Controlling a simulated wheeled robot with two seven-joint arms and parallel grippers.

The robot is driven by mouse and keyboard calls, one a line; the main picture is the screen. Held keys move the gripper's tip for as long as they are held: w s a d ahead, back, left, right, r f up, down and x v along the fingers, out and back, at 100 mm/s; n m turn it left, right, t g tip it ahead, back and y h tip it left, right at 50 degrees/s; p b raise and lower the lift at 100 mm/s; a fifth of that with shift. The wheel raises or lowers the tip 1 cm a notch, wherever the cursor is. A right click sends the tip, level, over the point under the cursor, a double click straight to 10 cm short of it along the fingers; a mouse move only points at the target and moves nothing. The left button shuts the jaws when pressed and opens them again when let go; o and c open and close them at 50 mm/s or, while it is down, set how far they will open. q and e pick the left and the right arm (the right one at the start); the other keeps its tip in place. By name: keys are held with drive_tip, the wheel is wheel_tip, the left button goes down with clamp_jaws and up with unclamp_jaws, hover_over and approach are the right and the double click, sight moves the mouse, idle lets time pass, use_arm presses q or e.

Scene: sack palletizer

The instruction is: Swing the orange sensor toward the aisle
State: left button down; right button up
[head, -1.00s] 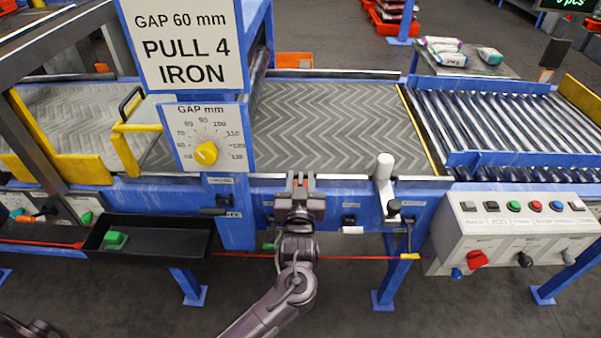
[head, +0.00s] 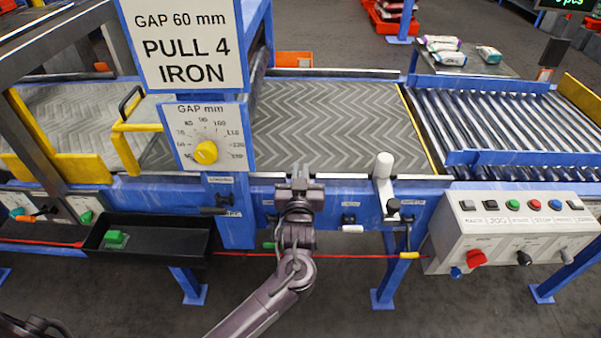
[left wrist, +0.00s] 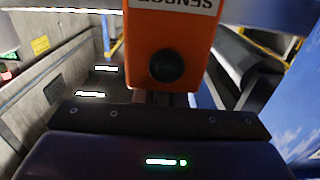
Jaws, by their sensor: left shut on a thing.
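The orange sensor (left wrist: 170,40) fills the top middle of the left wrist view, with a round dark lens facing the camera and an upside-down "SENSOR" label. My left gripper (head: 300,173) is at the front rail of the conveyor in the head view and is shut on the sensor. In the left wrist view the gripper (left wrist: 165,98) closes just under the lens, and its dark body hides the contact. In the head view the sensor is hidden behind the gripper. My right gripper is not in view.
The patterned conveyor belt (head: 335,120) lies behind the gripper. A white post (head: 384,178) stands close to its right. A red cord (head: 345,257) runs below the rail. A black tray (head: 150,240) is at left, and a button panel (head: 520,235) is at right.

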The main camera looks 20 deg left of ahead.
use_arm(q)
drive_tip(key=shift+m+h, duration=0.3)
drive_tip(key=shift+h, duration=0.2)
drive_tip(key=shift+m+h+p, duration=0.45)
drive_tip(key=shift+m+h, duration=0.05)
drive_tip(key=shift+h, duration=0.2)
drive_tip(key=m+h, duration=0.1)
drive_tip(key=h, duration=0.1)
drive_tip(key=m+h, duration=0.1)
drive_tip(key=shift+d+t+h+p, duration=0.2)
drive_tip(key=shift+t+h+p, duration=0.1)
drive_tip(key=shift+h+p, duration=0.1)
drive_tip(key=shift+d+m+g+h, duration=0.2)
drive_tip(key=shift+m+g+h, duration=0.15)
drive_tip(key=shift+m+h, duration=0.85)
drive_tip(key=shift+d+m+g+h, duration=0.15)
drive_tip(key=shift+m+g+h, duration=0.2)
drive_tip(key=shift+m+h, duration=0.85)
drive_tip(key=shift+h, duration=0.7)
drive_tip(key=c, duration=1.5)
unclamp_jaws()
drive_tip(key=shift+s, duration=0.1)
